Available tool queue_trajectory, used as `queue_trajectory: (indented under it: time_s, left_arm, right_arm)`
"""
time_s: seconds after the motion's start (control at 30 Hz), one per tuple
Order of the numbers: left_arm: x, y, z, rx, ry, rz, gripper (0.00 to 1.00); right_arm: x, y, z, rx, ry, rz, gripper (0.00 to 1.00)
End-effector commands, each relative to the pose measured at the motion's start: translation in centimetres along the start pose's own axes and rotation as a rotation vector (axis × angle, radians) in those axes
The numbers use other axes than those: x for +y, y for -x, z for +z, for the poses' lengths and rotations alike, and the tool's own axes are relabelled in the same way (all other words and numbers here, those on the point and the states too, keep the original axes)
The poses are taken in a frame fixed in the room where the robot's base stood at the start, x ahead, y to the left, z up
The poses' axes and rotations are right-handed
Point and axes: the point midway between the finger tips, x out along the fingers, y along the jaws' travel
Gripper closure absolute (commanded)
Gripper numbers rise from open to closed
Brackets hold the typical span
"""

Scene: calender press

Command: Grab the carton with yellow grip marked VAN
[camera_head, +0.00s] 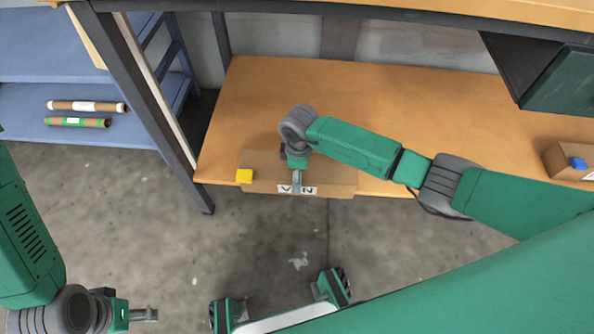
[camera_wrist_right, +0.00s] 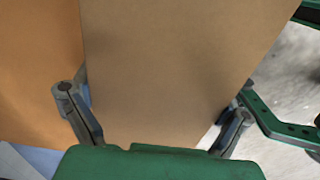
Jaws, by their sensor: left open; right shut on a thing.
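The brown carton (camera_head: 338,181) with a yellow grip (camera_head: 244,176) lies at the front edge of the lower wooden shelf in the head view. Its white label (camera_head: 311,190) shows V and N; my right gripper's finger hides the middle letter. My right gripper (camera_head: 297,180) reaches in from the right and is shut on this carton, over its label side. In the right wrist view the carton (camera_wrist_right: 175,65) fills the space between the two fingers. My left gripper (camera_head: 145,314) is open and empty at the lower left, above the floor, well away from the carton.
Another carton with a blue grip (camera_head: 578,163) sits at the right end of the wooden shelf (camera_head: 400,95). A blue rack (camera_head: 60,65) at the left holds two rolls (camera_head: 86,106). A dark table leg (camera_head: 150,110) stands between. The shelf behind the carton is clear.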

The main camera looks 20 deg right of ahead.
Motion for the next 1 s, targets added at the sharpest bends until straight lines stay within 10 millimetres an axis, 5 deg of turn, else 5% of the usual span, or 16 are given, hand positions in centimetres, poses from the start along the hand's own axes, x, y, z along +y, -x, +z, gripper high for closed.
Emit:
queue_trajectory:
  time_s: [0.23, 0.27, 0.3, 0.67, 1.0]
  left_arm:
    - [0.1, 0.0, 0.0, 0.0, -0.001, 0.001, 0.41]
    - [0.1, 0.0, 0.0, 0.0, -0.001, 0.001, 0.41]
    - [0.1, 0.0, 0.0, 0.0, -0.001, 0.001, 0.41]
    - [0.0, 0.1, 0.1, 0.002, -0.001, 0.0, 0.41]
    - [0.1, 0.1, 0.1, 0.003, -0.001, 0.0, 0.41]
  right_arm:
    - [0.0, 0.0, 0.0, -0.004, -0.001, 0.001, 0.41]
    - [0.0, 0.0, 0.0, -0.005, 0.0, 0.002, 0.03]
    - [0.0, 0.0, -0.1, -0.006, 0.0, 0.002, 0.0]
    - [0.0, 0.4, -0.1, -0.004, 0.0, 0.003, 0.0]
    - [0.1, 6.6, -0.3, -0.005, 0.002, 0.008, 0.0]
